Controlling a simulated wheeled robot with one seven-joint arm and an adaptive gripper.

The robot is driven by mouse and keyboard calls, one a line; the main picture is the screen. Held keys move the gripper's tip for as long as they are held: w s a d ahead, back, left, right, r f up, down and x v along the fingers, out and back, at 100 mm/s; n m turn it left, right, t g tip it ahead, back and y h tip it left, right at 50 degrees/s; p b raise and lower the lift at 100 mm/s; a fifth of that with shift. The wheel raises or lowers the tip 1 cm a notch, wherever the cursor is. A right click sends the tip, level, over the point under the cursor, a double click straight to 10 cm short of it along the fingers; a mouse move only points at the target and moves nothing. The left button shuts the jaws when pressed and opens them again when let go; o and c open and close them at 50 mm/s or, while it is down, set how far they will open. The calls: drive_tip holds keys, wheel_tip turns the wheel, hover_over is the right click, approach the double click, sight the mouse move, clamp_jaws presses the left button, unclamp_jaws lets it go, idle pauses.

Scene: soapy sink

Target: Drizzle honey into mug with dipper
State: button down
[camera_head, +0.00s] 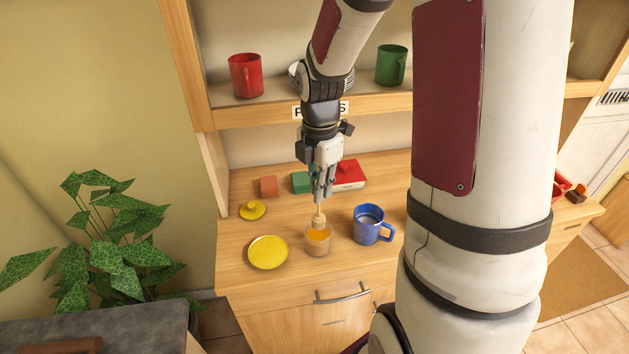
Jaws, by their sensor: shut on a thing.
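My gripper (322,190) is shut on the wooden honey dipper (319,219), which hangs roughly upright below it. The dipper's head is at the mouth of a small jar (319,245) with orange honey in it. I cannot tell how deep the head sits in the honey. A blue mug (369,226) stands upright on the counter just right of the jar, its handle to the right. The mug's inside shows only in part. The fingertips are above the jar, apart from the mug.
A yellow plate (268,252) lies left of the jar, with a yellow lid (252,210) behind it. An orange block (268,186), a green block (301,182) and a red box (348,175) stand at the back. The shelf (262,116) above holds a red mug (246,75) and a green mug (391,65).

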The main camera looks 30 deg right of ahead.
sight(319, 216)
drive_tip(key=shift+f+b, duration=0.35)
drive_tip(key=shift+f, duration=1.2)
drive_tip(key=shift+f+b, duration=0.4)
drive_tip(key=shift+f, duration=1.85)
drive_tip(key=shift+s+r+p, duration=0.15)
drive_tip(key=shift+r+p, duration=0.75)
drive_tip(key=shift+r, duration=0.4)
drive_tip(key=shift+r+p, duration=1.75)
drive_tip(key=shift+r, duration=1.4)
drive_tip(key=shift+d, duration=0.1)
